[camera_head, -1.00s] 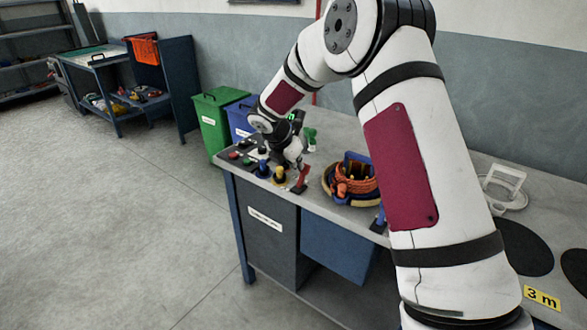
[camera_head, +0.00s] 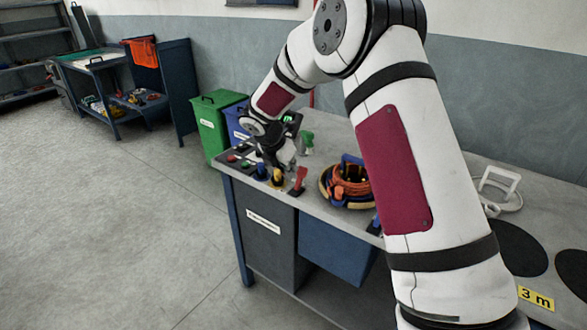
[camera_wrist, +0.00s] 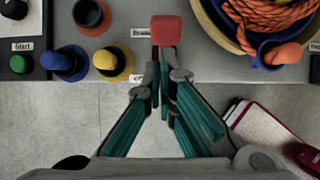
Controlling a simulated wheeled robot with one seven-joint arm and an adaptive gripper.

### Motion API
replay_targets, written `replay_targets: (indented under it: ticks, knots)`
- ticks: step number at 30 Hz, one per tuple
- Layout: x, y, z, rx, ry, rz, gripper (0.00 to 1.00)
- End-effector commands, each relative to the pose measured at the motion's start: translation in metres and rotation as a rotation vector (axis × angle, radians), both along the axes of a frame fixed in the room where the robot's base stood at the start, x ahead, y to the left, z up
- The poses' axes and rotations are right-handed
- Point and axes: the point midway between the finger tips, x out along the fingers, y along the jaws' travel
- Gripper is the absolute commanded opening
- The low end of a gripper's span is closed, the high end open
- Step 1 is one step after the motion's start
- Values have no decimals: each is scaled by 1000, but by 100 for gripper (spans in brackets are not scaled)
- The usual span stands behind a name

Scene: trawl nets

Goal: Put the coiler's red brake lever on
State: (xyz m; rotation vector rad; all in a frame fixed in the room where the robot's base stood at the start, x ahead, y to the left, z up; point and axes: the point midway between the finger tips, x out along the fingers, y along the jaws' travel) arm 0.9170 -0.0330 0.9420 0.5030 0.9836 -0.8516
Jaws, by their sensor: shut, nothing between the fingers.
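The red brake lever (camera_head: 300,180) stands at the front edge of the coiler's bench, right of the yellow knob. In the wrist view its red block-shaped grip (camera_wrist: 166,30) lies just beyond my fingertips, beside a partly covered "Brake" label. My gripper (camera_wrist: 165,74) is shut and empty, pointing toward the lever. In the head view my gripper (camera_head: 285,163) is over the knobs, slightly left of the lever. The wrist view shows the lever from above, so its tilt is hard to tell there.
A yellow knob (camera_wrist: 111,62), a blue knob (camera_wrist: 65,63) and a green start button (camera_wrist: 20,64) line the bench edge left of the lever. A coil of orange rope (camera_wrist: 265,18) sits close on the right. Green and blue bins (camera_head: 209,128) stand behind the bench.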

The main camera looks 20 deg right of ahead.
Motion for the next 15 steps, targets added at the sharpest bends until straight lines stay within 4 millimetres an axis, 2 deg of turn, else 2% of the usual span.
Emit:
replay_targets:
  ticks: [2,9,15]
  knots:
    - [-10,12,12,-1,0,3,0]
    - [-16,23,61,0,-4,0,0]
    - [-22,30,90,1,-2,-2,0]
